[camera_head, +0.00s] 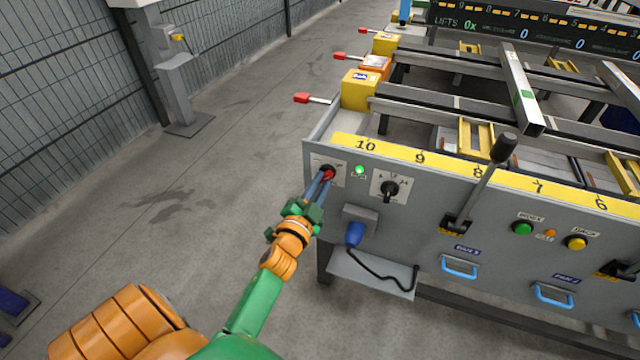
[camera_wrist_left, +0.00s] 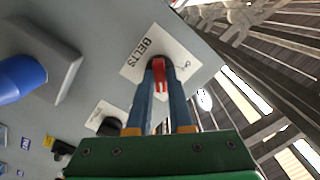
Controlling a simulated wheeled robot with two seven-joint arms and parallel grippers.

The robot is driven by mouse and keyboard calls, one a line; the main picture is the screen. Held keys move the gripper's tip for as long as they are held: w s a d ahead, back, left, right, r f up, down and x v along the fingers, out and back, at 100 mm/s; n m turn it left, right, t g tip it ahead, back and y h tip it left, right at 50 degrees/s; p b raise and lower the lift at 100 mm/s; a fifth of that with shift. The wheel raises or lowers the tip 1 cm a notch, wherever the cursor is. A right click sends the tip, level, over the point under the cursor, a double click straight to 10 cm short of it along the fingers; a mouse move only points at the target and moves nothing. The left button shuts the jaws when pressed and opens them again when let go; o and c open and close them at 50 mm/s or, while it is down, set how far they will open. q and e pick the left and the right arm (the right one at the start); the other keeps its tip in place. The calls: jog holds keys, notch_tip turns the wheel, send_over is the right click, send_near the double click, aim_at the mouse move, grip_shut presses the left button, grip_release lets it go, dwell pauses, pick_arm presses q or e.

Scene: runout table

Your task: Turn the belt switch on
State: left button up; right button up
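The belt switch (camera_head: 328,172) is a red handle on a dark round base, on a white plate at the left end of the grey front panel. In the left wrist view the plate (camera_wrist_left: 139,49) reads "BELTS", and the red handle (camera_wrist_left: 158,72) stands between the fingertips. My left gripper (camera_head: 323,181) reaches the switch from below left. Its two blue-grey fingers (camera_wrist_left: 160,75) lie along both sides of the red handle with no clear gap, closed on it. The fingers hide part of the switch. My right gripper is not in view.
A lit green lamp (camera_head: 360,170) and a black rotary knob (camera_head: 390,189) sit right of the switch. A blue plug (camera_head: 355,234) with a cable is below. A black-handled lever (camera_head: 485,185) sticks out farther right.

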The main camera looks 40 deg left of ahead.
pick_arm(q)
jog(key=o, duration=0.4)
jog(key=v, duration=0.7)
